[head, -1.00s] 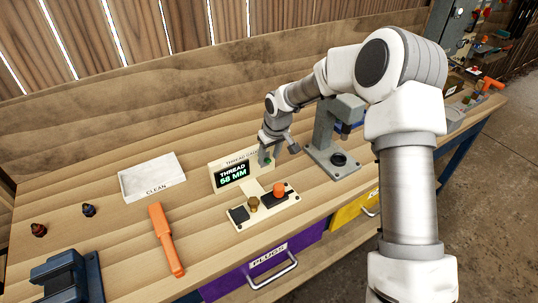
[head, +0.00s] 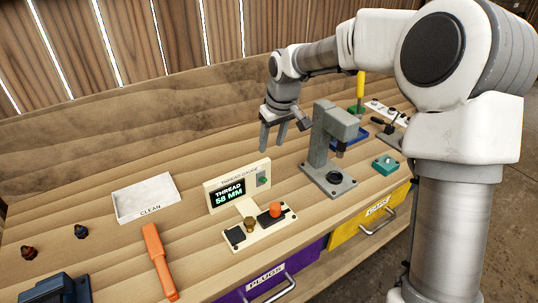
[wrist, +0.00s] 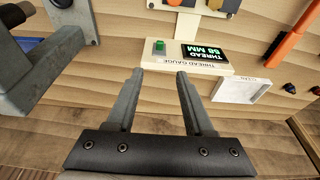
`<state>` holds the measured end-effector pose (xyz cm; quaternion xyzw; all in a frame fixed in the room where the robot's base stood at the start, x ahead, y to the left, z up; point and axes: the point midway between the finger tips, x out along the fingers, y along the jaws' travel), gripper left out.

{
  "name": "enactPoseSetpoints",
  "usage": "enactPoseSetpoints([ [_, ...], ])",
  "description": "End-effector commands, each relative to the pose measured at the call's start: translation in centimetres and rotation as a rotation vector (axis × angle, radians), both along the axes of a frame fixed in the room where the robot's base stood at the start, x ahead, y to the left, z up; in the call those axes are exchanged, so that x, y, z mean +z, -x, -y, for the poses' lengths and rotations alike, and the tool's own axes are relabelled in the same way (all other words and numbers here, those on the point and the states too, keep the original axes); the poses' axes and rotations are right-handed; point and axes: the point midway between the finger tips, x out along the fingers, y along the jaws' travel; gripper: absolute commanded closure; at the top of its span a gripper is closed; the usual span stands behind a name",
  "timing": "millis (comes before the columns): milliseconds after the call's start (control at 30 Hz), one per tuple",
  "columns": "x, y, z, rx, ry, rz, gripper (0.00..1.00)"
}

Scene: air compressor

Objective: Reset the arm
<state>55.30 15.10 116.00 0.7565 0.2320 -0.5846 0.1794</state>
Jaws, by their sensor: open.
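My gripper (head: 273,147) is open and empty. In the head view it hangs above the bench, behind and right of the thread gauge (head: 212,199), whose screen reads THREAD 58 MM. In the wrist view both fingers of my gripper (wrist: 158,75) are apart, with nothing between them. The thread gauge (wrist: 178,65) lies beyond the fingertips there, with its green button (wrist: 159,46). My arm (head: 340,55) reaches in from the right, raised over the bench.
A grey press (head: 322,150) stands close to the right of my gripper. A teal block (head: 386,165) and a blue tray sit right. Purple and yellow drawers (head: 368,232) are below.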

Motion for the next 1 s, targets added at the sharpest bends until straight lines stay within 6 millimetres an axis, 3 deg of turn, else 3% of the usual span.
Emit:
enactPoseSetpoints([
  [200, 1.8, 0.4, 0.3, -0.001, -0.001, 0.001, 0.47],
  [633, 2.3, 0.8, 0.6, -0.007, 0.009, 0.005, 0.47],
  [767, 4.0, 2.7, 1.8, -0.036, 0.040, 0.024, 0.47],
  [1000, 8.0, 8.7, 5.8, -0.150, 0.105, 0.080, 0.47],
])
